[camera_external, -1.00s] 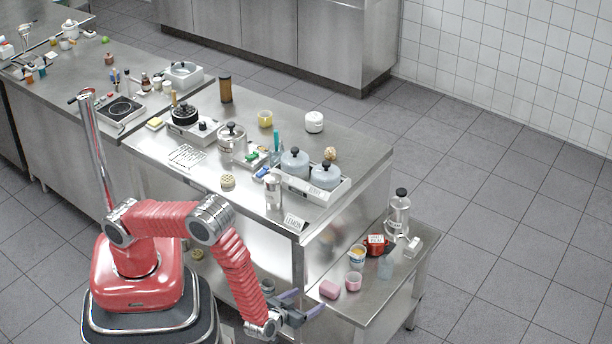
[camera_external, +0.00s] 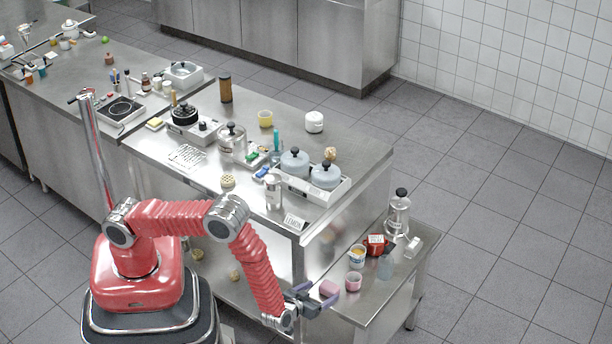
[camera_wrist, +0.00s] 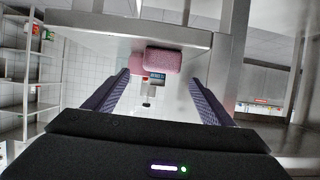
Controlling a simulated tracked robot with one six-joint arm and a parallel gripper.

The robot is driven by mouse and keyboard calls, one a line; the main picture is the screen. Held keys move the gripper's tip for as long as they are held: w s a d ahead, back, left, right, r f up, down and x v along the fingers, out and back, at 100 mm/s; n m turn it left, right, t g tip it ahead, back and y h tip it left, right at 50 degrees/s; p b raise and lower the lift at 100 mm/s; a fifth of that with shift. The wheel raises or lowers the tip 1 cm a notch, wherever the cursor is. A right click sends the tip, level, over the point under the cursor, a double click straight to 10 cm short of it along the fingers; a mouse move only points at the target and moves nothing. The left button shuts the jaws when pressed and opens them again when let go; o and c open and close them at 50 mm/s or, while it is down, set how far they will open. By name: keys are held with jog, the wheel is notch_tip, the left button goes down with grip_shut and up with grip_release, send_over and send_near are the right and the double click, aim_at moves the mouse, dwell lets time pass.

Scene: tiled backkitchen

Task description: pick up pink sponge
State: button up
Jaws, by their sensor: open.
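The pink sponge (camera_external: 329,289) lies near the left end of the low steel side table (camera_external: 372,313). My gripper (camera_external: 311,296) is open and empty, just left of the sponge in the external view. In the wrist view my gripper's two purple-lined fingers (camera_wrist: 158,75) are spread wide. I cannot tell whether a fingertip touches the sponge.
A pink cup (camera_external: 353,281) stands right beside the sponge. The taller counter's leg and edge stand close on the left.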

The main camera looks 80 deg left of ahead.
aim_at(331, 290)
jog(key=shift+x, duration=2.6)
jog(key=shift+r, duration=0.1)
jog(key=shift+s, duration=0.1)
jog(key=shift+c, duration=0.2)
jog(key=c, duration=1.1)
jog(key=shift+r, duration=0.1)
notch_tip(331, 290, up, 28)
